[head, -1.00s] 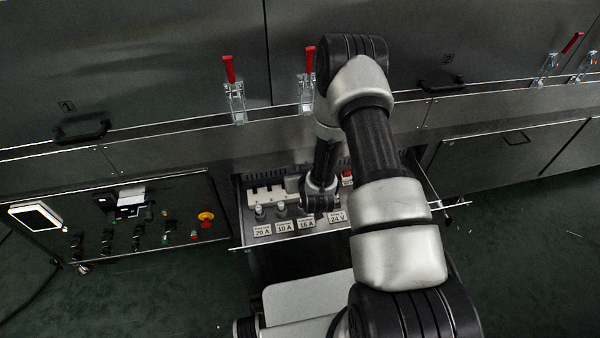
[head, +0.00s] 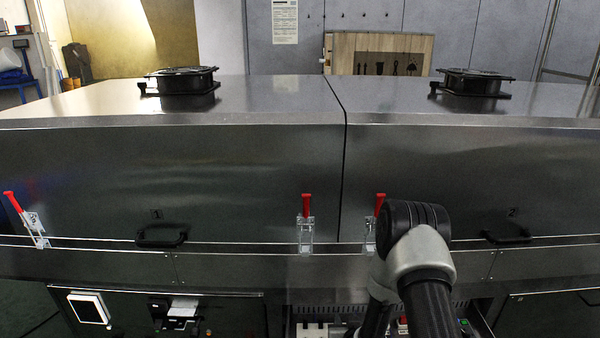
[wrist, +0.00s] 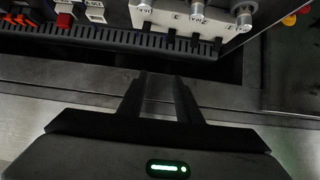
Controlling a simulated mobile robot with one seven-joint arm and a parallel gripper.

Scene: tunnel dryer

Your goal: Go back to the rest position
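My gripper (wrist: 161,76) shows in the wrist view with its two dark fingers apart and nothing between them. It is in front of a slotted dark strip (wrist: 120,41) along the edge of the electrical drawer. In the head view my arm reaches down at the lower right, and my gripper is outside the picture. The drawer (head: 325,312) shows only in part at the bottom edge there. In the wrist view a white block with grey cylindrical parts (wrist: 196,17) stands beyond the slotted strip, with a red switch (wrist: 64,20) to its left.
The steel dryer front has handles (head: 161,236) and red-handled toggle clamps (head: 306,225). Two fans (head: 182,81) sit on its top.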

